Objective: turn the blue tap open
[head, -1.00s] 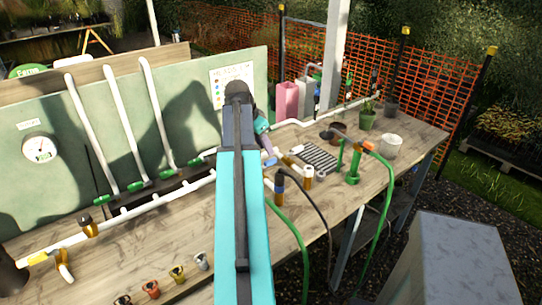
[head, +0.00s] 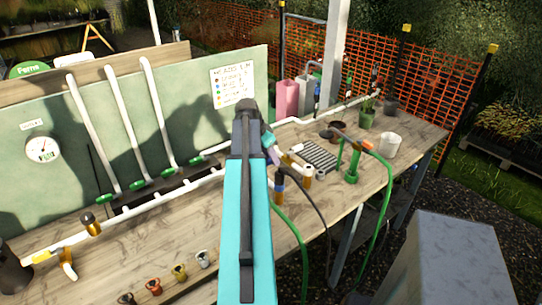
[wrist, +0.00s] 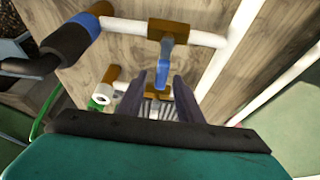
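The blue tap (wrist: 164,62) shows in the wrist view as a blue lever on a brass-coloured valve body (wrist: 169,29) in a white pipe. The lever points down the picture, roughly across the pipe run. My gripper (wrist: 160,82) is open, with its two dark fingers apart on either side of the lever's lower end. I cannot tell whether either finger touches it. In the head view my teal arm hides the blue tap and most of the gripper.
A hose coupling with a blue band (wrist: 84,24) is beside the tap; it also shows in the head view (head: 280,186). A second brass fitting (wrist: 110,74) is near the left finger. White pipes (wrist: 228,48) run close by. A green hose (head: 384,215) arches over the table's right part.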

